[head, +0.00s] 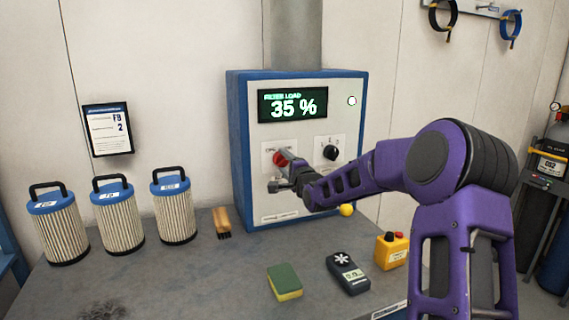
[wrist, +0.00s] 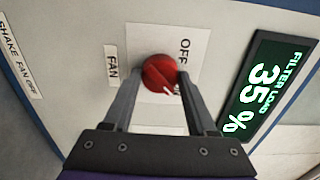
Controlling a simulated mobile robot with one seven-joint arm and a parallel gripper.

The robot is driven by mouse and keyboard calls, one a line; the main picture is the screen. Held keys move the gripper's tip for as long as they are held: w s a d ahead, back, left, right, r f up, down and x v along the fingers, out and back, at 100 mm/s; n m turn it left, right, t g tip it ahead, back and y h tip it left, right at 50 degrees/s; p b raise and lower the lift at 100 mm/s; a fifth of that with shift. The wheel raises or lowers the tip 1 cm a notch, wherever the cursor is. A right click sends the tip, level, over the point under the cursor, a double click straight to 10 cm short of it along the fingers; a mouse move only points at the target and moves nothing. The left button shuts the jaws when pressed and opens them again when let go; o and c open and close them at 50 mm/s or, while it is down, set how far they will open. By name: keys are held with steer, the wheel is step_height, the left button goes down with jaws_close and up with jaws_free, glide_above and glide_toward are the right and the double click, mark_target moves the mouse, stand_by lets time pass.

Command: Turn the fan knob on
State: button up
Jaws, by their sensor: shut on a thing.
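The red fan knob (wrist: 160,74) sits on a white plate on the front of a blue and grey control box (head: 348,100). A "FAN" label and the word "OFF" show beside it in the wrist view. In the head view the knob (head: 280,158) is partly hidden by my gripper (head: 286,164). My gripper (wrist: 158,82) has one finger on each side of the knob and is shut on it. A pale pointer mark shows on the knob's edge, partly covered by the finger, so its exact setting is hard to read.
The box's display (head: 293,105) reads "FILTER LOAD 35 %". A black knob (head: 330,152) is right of the red one.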

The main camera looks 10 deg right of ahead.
steer(key=o, duration=1.4)
steer(key=shift+c, duration=0.2)
steer(key=s+d, duration=0.3)
steer(key=s, duration=1.4)
steer(key=shift+d, duration=0.2)
